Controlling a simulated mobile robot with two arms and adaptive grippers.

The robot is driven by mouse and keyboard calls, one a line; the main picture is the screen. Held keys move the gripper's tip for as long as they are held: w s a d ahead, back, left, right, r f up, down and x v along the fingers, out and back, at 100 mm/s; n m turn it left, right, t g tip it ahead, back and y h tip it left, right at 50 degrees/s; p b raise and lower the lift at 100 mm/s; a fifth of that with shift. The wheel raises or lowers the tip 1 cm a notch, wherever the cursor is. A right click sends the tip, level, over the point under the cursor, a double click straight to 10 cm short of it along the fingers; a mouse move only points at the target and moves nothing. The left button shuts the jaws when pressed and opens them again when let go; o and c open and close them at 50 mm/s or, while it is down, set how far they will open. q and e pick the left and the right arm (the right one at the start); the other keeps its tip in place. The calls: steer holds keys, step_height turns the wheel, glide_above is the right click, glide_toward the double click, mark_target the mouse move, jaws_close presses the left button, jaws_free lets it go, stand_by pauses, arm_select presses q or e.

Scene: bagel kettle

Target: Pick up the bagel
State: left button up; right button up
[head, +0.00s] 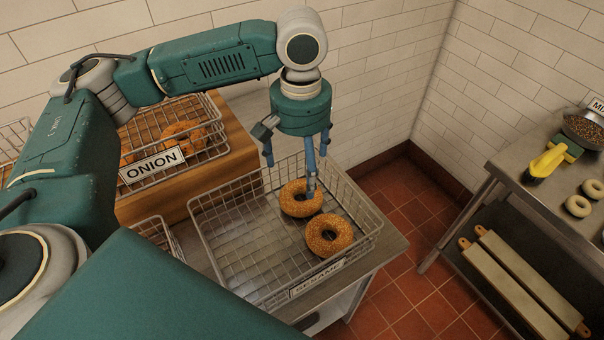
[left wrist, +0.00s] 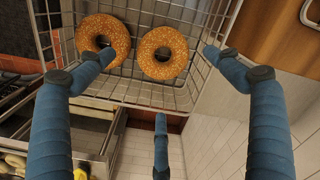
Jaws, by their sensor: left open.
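Two sesame-coated bagels lie in a wire basket (head: 222,248) labelled SESAME, at its right end. The rear bagel (head: 289,207) and the front bagel (head: 346,238) are close together. My left gripper (head: 296,168) points down over the rear bagel, open and empty, with one blue finger in front of part of it. In the left wrist view the open gripper (left wrist: 160,88) shows its blue fingers spread, with one bagel (left wrist: 162,72) between them and the other bagel (left wrist: 103,22) further left, partly behind a finger. Whether any finger touches a bagel is unclear. My right gripper is not in view.
A raised wooden stand (head: 235,165) at the left carries a wire basket of bagels labelled ONION (head: 152,167). A metal table (head: 510,165) at the right holds pale dough rings (head: 578,206), a yellow tool (head: 545,163) and a seed bowl (head: 585,128). Tiled walls stand behind.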

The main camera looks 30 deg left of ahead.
arm_select(q)
glide_toward(301, 193)
steer(key=shift+s+d+f, duration=0.35)
steer(key=shift+s, duration=0.25)
steer(key=shift+s+d+f, duration=0.3)
steer(key=shift+s, duration=0.3)
steer(key=shift+f+p, duration=0.3)
steer(key=shift+f, duration=0.05)
steer(key=f, duration=0.1)
steer(key=f+p, duration=0.1)
steer(key=f, duration=0.1)
steer(key=w+f, duration=0.1)
steer(key=f, duration=0.1)
steer(key=shift+a, duration=0.3)
steer(key=shift+f, duration=0.35)
steer(key=shift+c, duration=0.5)
steer(key=c, duration=0.8)
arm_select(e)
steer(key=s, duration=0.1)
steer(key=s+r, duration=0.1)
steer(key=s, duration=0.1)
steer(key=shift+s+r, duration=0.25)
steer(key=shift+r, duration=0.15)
